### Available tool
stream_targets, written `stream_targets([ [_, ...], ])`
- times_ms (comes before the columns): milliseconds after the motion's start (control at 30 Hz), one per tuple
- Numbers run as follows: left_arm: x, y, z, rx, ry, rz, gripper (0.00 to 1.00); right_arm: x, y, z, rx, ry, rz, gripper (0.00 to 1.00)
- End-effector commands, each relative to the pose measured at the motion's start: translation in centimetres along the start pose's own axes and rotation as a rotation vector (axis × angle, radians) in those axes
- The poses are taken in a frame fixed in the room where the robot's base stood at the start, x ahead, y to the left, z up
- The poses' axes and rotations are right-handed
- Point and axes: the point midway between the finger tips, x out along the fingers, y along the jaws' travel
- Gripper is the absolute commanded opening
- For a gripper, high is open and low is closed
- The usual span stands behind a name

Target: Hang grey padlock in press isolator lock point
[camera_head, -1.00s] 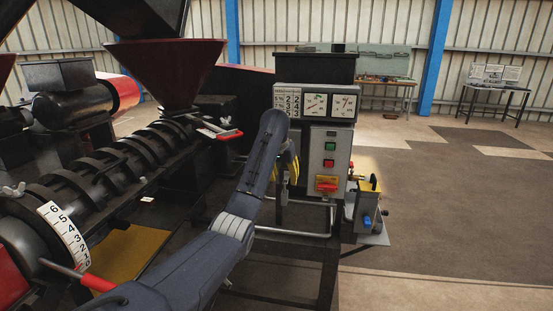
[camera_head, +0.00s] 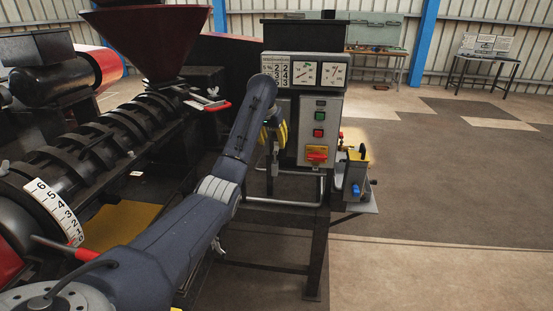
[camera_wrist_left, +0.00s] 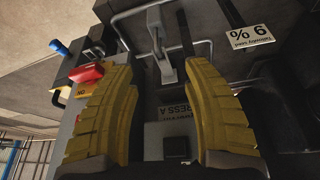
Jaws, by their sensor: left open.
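The press isolator (camera_head: 317,153) is a red handle on a yellow plate, low on the front of the grey control box (camera_head: 333,128). The red handle shows at the left in the left wrist view (camera_wrist_left: 88,72). My left gripper (camera_head: 273,138) is just left of the control box, partly hidden by my own wrist. Its yellow fingers are spread apart in the left wrist view (camera_wrist_left: 158,65). A light grey metal piece (camera_wrist_left: 164,35) shows between and beyond the fingertips; I cannot tell whether it is the grey padlock. The lock point cannot be made out. My right gripper is out of view.
A black screw press with a dark red hopper (camera_head: 150,40) fills the left side. A metal frame (camera_head: 270,203) stands under the control box. A small unit with a blue part (camera_head: 356,190) is at its right. Open floor (camera_head: 440,220) lies further right.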

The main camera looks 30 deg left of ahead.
Motion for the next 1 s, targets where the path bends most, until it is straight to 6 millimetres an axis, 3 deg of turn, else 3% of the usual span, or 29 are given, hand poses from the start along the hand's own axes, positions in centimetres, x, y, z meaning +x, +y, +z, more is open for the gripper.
stream_targets([
  [500, 8.1, -0.1, 0.1, -0.001, -0.003, -0.002, 0.5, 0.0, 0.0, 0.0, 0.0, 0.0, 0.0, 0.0],
  [733, 10.1, 0.0, 0.1, 0.0, -0.002, -0.001, 0.5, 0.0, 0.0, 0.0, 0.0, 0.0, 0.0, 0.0],
  [1000, 10.9, 0.0, 0.0, 0.0, -0.001, 0.0, 0.5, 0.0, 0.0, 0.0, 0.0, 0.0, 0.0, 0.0],
])
